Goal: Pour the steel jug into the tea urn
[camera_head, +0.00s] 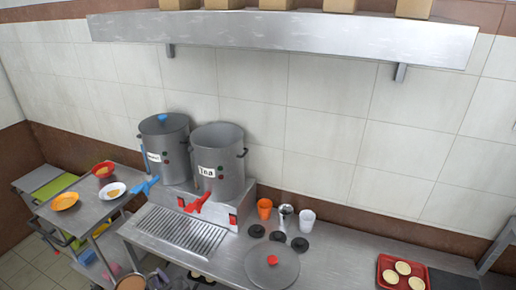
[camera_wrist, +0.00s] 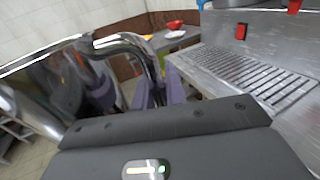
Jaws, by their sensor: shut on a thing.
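The tea urn (camera_head: 222,155) is a tall steel pot with a "Tea" label and a red tap, standing at the back of the counter. Its top is uncovered. A lid with a red knob (camera_head: 272,268) lies on the counter in front. The shiny steel jug (camera_wrist: 45,95) fills the left of the wrist view. Its curved handle is between the purple-grey fingers of my gripper (camera_wrist: 155,95), which is shut on it. In the head view, the jug's round brown top (camera_head: 131,283) shows at the bottom edge, left of and below the drip grate, well apart from the urn.
A second steel urn (camera_head: 165,145) with a blue-knobbed lid and blue tap stands left of the tea urn. A drip grate (camera_head: 180,232) lies in front. Cups (camera_head: 285,215) and a red tray (camera_head: 402,272) are to the right. A steel shelf (camera_head: 280,32) hangs above.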

